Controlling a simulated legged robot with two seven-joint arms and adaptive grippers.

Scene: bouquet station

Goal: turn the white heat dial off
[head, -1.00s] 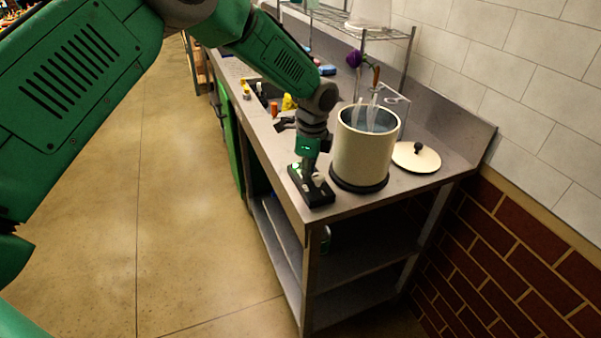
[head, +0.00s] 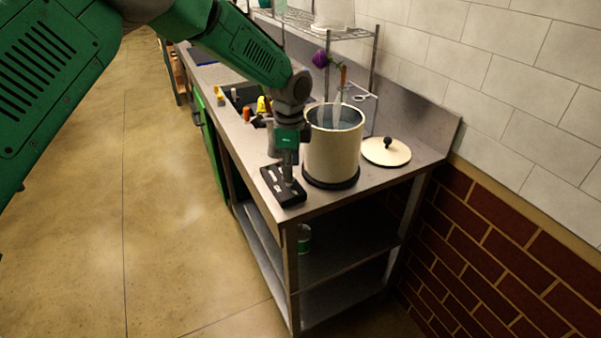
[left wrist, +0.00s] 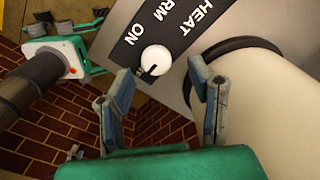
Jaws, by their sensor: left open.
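The white heat dial (left wrist: 155,60) is a round knob on a black label strip reading "HEAT", "RM" and "ON" in the left wrist view. A small black mark shows at its lower edge. The black control panel (head: 291,198) lies on the counter's front corner in the head view, where my gripper covers the dial. My left gripper (left wrist: 160,72) is open, with one finger on each side of the dial; contact cannot be told. It also shows pointing down over the panel in the head view (head: 288,179). My right gripper (left wrist: 64,50) shows at the left wrist view's upper left.
A wire rack (head: 318,27) and small bottles stand farther back. The floor at left is clear.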

